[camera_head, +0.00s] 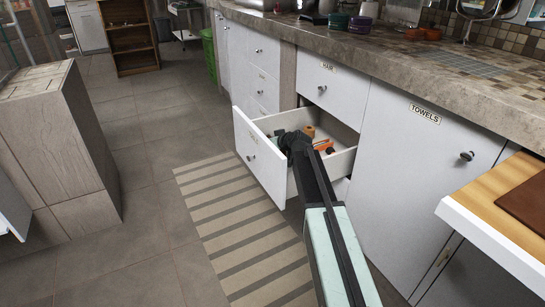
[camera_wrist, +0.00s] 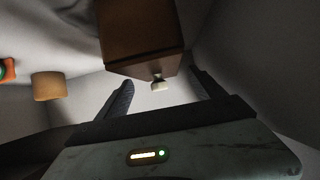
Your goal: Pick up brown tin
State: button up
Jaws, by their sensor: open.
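In the wrist view a brown boxy object (camera_wrist: 142,35), which looks like the brown tin, stands large at the top middle. A small pale knob-like bit (camera_wrist: 159,85) shows at its lower edge. My gripper (camera_wrist: 161,82) is open, with its two fingers apart below and to either side of that edge, and nothing is held. In the head view my gripper (camera_head: 297,140) is down inside the open drawer (camera_head: 262,165). The brown tin cannot be clearly told apart there, as my arm hides part of the drawer.
A tan round object (camera_wrist: 48,86) and an orange-and-green object (camera_wrist: 7,70) lie to the left in the wrist view. An orange item (camera_head: 323,146) lies in the drawer. Drawer walls are close around my gripper. The stone counter (camera_head: 400,60) runs above.

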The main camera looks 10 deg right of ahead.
jog(key=x, duration=0.2)
jog(key=shift+w+a+f, duration=0.1)
jog(key=shift+w+f, duration=0.1)
jog(key=shift+f, duration=0.05)
jog(key=shift+s+r, duration=0.1)
jog(key=shift+r, duration=0.05)
grip_shut()
notch_tip(320, 180, up, 10)
jog(key=p, duration=1)
